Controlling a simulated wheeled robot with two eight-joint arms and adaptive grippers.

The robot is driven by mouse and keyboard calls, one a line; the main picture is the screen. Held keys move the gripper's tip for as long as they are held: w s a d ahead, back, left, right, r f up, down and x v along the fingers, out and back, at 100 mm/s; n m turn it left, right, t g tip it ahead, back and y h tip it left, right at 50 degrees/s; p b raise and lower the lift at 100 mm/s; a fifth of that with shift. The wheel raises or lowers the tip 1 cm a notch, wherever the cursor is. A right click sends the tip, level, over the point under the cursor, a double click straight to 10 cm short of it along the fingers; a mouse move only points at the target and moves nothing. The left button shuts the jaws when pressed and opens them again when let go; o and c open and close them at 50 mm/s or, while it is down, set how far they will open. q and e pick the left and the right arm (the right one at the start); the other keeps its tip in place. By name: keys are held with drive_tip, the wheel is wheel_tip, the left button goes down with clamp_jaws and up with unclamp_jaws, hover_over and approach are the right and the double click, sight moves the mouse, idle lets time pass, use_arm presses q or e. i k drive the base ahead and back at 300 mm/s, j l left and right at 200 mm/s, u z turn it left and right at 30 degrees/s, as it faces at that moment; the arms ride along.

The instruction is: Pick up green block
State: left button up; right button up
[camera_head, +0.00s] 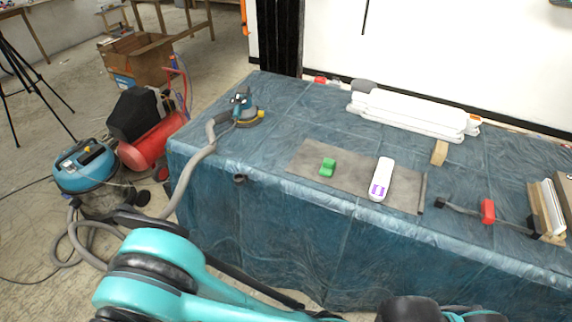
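A small green block (328,167) lies on a grey mat (303,157) on the blue-covered table (275,120). A white oblong item with purple marks (381,180) lies on the same mat, to the right of the block and apart from it. Teal and black links of my own arms cross the bottom of the view, in front of the table. Neither gripper's fingers can be made out. Nothing is touching the green block.
A blue sander (242,108) with a grey hose stands on the table's left. White rolls (415,113) lie at the back, with a wooden block (439,153) before them. A red-handled tool (488,211) lies right. A vacuum (84,165) and red compressor (150,143) stand on the floor left.

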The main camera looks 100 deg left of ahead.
sight(328, 166)
drive_tip(key=j+u, duration=0.1)
drive_tip(key=u, duration=2.8)
drive_tip(key=j, duration=0.1)
